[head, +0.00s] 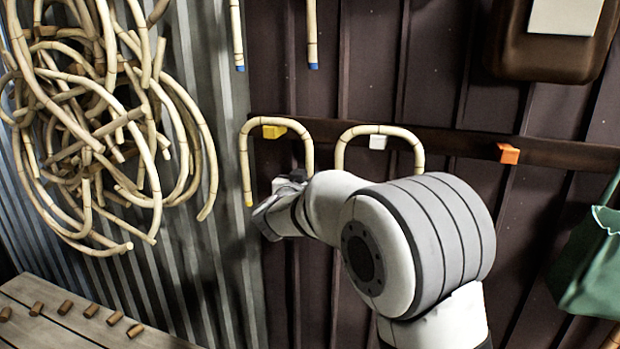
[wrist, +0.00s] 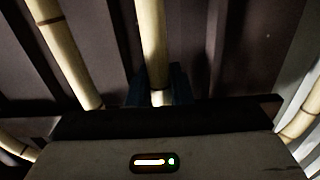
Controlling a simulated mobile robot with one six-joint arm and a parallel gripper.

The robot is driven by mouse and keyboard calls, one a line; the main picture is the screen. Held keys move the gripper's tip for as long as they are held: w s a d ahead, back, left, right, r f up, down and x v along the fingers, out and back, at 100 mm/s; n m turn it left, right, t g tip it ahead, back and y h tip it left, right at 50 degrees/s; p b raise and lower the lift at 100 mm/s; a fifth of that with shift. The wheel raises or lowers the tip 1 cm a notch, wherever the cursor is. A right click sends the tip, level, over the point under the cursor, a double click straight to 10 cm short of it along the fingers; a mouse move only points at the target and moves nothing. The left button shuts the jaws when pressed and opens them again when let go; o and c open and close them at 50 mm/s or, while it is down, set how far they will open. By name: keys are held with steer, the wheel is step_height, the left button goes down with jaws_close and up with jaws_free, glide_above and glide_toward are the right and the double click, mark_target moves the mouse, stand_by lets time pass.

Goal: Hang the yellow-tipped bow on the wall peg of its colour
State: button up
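The yellow-tipped bow (head: 245,165) is an upside-down U of pale jointed rattan. Its crown lies at the top of the yellow peg (head: 273,132) on the wall rail; I cannot tell whether its weight rests there. Its left leg hangs down to a yellow tip (head: 248,204). My gripper (head: 283,187) is at the lower right leg, whose end is hidden behind it. In the wrist view a rattan leg (wrist: 153,45) runs between my dark fingers (wrist: 160,97), which close in against both its sides. Another leg (wrist: 65,55) shows to the left.
A second bow (head: 416,150) hangs over the white peg (head: 377,142) just right. The orange peg (head: 508,153) is bare. Blue-tipped legs (head: 312,40) hang above. Tangled rattan (head: 100,110) fills the left wall. A green bag (head: 590,260) is at right.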

steer(key=o, duration=0.5)
steer(key=v, duration=0.8)
steer(key=shift+b, duration=0.4)
steer(key=p+v, duration=0.1)
steer(key=v, duration=0.8)
steer(key=shift+w, duration=0.1)
